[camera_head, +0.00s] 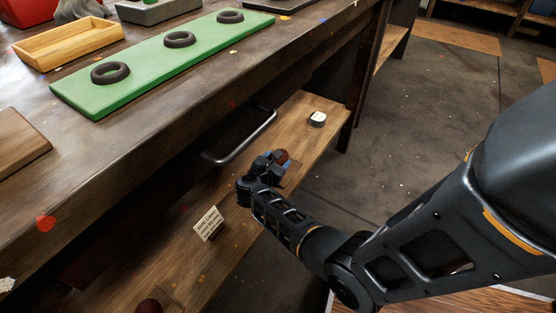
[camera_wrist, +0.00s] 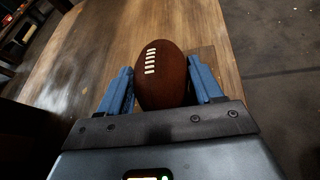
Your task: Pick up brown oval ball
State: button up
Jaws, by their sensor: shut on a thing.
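The brown oval ball (camera_wrist: 165,80) with white laces sits between the two blue fingers of my gripper (camera_wrist: 163,90) in the wrist view. The fingers are shut on it from both sides. In the head view my gripper (camera_head: 268,165) is over the lower wooden shelf, and only a small part of the brown ball (camera_head: 283,156) shows past the fingers. I cannot tell whether the ball still touches the surface below it.
Above is a workbench with a metal handle (camera_head: 240,140), a green board (camera_head: 140,72) with black rings and a wooden tray (camera_head: 70,42).

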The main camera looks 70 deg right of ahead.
jog(key=c, duration=0.4)
jog(key=shift+r, duration=0.1)
